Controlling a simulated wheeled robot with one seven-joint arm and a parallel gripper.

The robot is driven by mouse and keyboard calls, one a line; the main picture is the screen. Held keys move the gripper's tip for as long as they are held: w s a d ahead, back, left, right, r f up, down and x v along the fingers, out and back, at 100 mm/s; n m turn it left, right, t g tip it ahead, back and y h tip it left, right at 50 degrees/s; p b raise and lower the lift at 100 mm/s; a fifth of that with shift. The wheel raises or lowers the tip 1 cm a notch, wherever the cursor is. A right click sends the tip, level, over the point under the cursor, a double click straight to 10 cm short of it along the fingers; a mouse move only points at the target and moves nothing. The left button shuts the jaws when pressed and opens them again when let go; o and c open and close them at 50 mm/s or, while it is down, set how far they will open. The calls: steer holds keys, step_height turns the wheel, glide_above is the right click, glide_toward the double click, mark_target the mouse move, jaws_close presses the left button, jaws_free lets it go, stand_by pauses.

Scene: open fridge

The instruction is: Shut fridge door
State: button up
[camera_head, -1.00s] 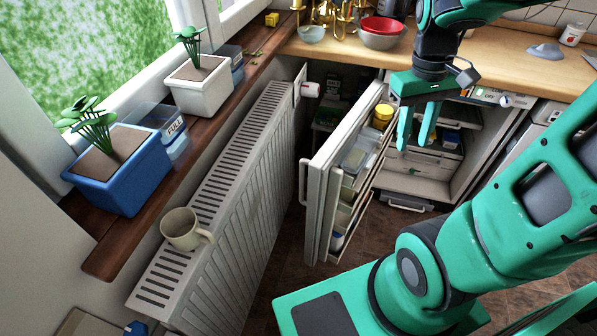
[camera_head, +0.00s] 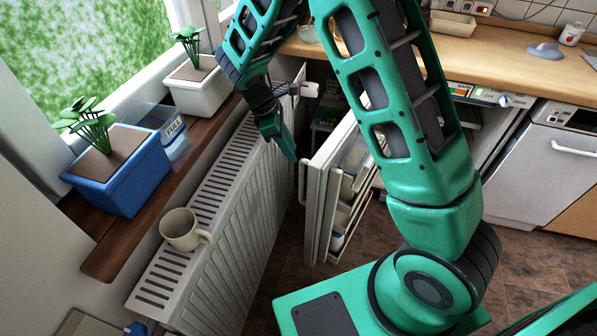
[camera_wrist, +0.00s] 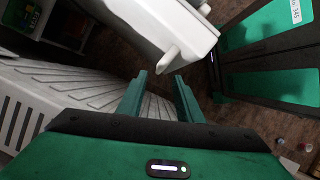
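The white fridge door (camera_head: 318,195) stands open, swung out toward the radiator, with its shelves facing right. A pale handle (camera_head: 303,183) is on its outer left face. The fridge body (camera_head: 492,140) is partly hidden behind my arm. My gripper (camera_head: 290,156) hangs between the radiator and the door, to the left of the door and above the handle. In the wrist view, my gripper (camera_wrist: 161,76) has its two fingers apart with nothing between them. There the door (camera_wrist: 150,18) lies just beyond the fingertips, with its handle (camera_wrist: 169,58) close to them.
The ribbed radiator (camera_head: 225,215) stands close on the left, with a beige mug (camera_head: 182,229) on top. Planters (camera_head: 118,175) and a clear box stand on the wooden sill. The counter (camera_head: 510,60) runs along the back. Floor (camera_head: 380,235) is free in front of the door.

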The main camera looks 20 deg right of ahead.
mark_target(300, 171)
steer(key=x, duration=1.1)
steer(key=shift+a+f, duration=0.15)
steer(key=shift+a, duration=0.05)
jaws_close()
steer(key=shift+a, duration=0.2)
steer(key=shift+s, duration=0.1)
